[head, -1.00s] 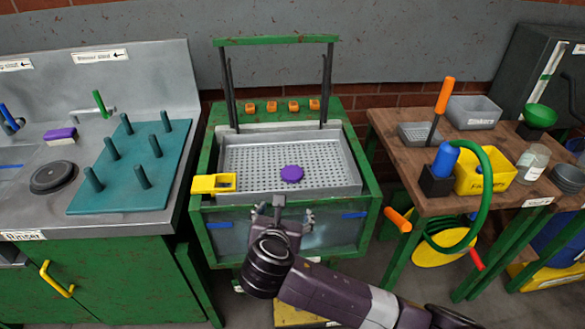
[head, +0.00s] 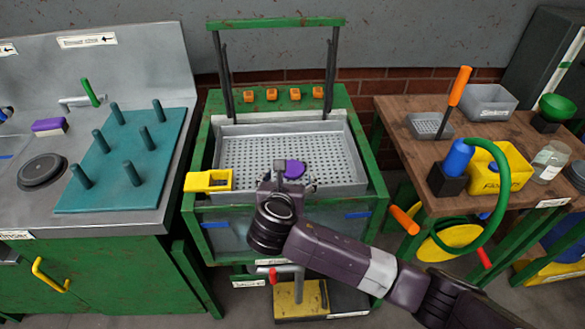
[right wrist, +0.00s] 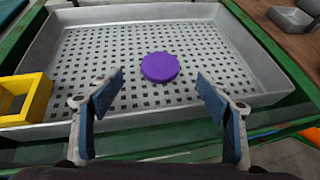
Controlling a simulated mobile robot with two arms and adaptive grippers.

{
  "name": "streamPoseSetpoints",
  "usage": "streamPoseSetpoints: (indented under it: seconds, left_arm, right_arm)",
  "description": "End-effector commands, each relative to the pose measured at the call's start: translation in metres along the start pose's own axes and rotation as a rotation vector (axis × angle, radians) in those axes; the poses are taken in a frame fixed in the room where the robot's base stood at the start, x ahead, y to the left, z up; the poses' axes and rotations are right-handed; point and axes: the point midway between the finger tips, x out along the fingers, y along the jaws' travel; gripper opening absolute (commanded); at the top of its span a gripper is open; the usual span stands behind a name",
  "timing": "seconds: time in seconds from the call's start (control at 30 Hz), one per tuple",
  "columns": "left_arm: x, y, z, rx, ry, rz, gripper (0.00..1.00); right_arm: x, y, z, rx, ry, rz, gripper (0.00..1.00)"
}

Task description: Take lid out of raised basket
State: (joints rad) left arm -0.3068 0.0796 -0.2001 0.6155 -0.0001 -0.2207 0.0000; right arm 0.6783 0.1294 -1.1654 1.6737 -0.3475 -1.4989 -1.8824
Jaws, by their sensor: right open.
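The purple round lid (head: 296,170) lies flat on the perforated floor of the raised grey basket (head: 345,182). In the right wrist view the lid (right wrist: 160,67) sits near the middle of the basket (right wrist: 140,12), ahead of the fingertips and between their lines. My right gripper (head: 287,184) is at the basket's front edge, and it hides part of the lid in the head view. In the right wrist view its two blue-padded fingers (right wrist: 160,85) are wide apart, with nothing between them. My left gripper is not in view.
A yellow box-shaped piece (head: 208,181) sits on the basket's front left corner. A green frame handle (head: 275,23) stands over the back. A teal peg board (head: 125,165) is on the left counter; a wooden table (head: 425,165) with containers stands right. The basket floor around the lid is clear.

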Motion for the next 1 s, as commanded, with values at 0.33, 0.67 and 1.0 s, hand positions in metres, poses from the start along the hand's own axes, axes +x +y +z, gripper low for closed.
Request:
streamPoseSetpoints:
  seconds: [0.33,0.67,1.0]
  left_arm:
    - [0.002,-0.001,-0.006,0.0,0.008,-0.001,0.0]
    - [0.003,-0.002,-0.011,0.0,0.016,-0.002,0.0]
    - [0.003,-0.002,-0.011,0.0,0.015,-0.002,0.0]
  right_arm:
    - [0.045,0.0,0.0,-0.001,0.001,-0.001,0.7]
    - [0.06,0.0,0.0,0.001,0.0,0.001,0.7]
    - [0.06,0.0,0.0,0.0,0.001,0.0,0.44]
